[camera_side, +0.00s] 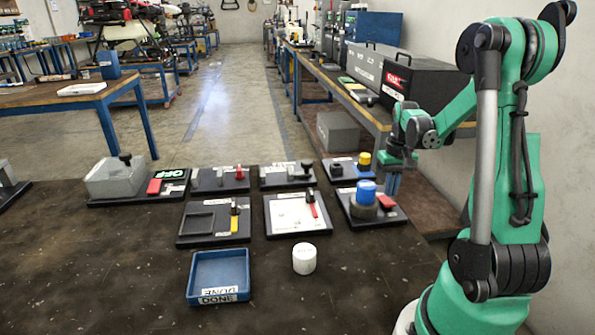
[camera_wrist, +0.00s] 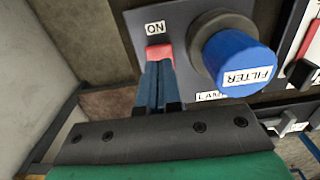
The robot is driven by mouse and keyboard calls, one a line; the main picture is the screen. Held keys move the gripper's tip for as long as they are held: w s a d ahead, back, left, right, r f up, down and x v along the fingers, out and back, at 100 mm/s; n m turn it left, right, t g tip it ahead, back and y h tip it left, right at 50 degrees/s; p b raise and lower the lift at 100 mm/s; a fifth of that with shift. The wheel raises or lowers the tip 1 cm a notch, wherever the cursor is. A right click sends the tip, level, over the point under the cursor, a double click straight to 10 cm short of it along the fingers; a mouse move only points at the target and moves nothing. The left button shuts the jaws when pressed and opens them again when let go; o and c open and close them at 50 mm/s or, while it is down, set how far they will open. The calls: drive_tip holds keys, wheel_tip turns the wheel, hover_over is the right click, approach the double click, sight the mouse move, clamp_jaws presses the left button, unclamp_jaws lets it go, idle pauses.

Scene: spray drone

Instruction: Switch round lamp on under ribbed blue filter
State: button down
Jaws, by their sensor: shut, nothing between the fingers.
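The blue filter (camera_side: 366,190) sits as a cap on the dark round lamp base (camera_side: 363,210) in the side view. In the wrist view the filter (camera_wrist: 236,60) carries a FILTER label and covers the middle of the round base (camera_wrist: 197,30). Whether its side is ribbed is hard to tell. A red switch (camera_side: 386,200) is beside the lamp on the same black board. The switch (camera_wrist: 159,52) has an ON label at its far end in the wrist view. My gripper (camera_side: 392,190) is shut and empty, pointing down at the switch. Its fingertips (camera_wrist: 158,68) overlap the switch's near end; contact is unclear.
Other black boards surround the lamp board, one with a yellow knob (camera_side: 364,158), one with a white plate (camera_side: 294,212). A blue DONE tray (camera_side: 220,255) and a white cylinder (camera_side: 304,259) stand nearer the camera. The table's left front is clear.

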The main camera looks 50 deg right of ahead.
sight(386, 203)
drive_tip(key=shift+f, duration=1.2)
idle(0.4)
drive_tip(key=shift+r, duration=3.55)
drive_tip(key=shift+w+a, duration=0.2)
drive_tip(key=shift+a, duration=0.05)
drive_tip(key=w+a+r+n+t, duration=0.1)
drive_tip(key=w+a+n+t, duration=0.1)
drive_tip(key=a, duration=0.6)
drive_tip(key=w+a+r+n+t, duration=0.1)
drive_tip(key=a+n, duration=0.3)
drive_tip(key=a, duration=0.5)
drive_tip(key=w+a+r+n+t, duration=0.2)
drive_tip(key=w+a+n+t, duration=0.1)
drive_tip(key=a, duration=0.6)
drive_tip(key=shift+w+t, duration=0.2)
drive_tip(key=shift+t, duration=0.4)
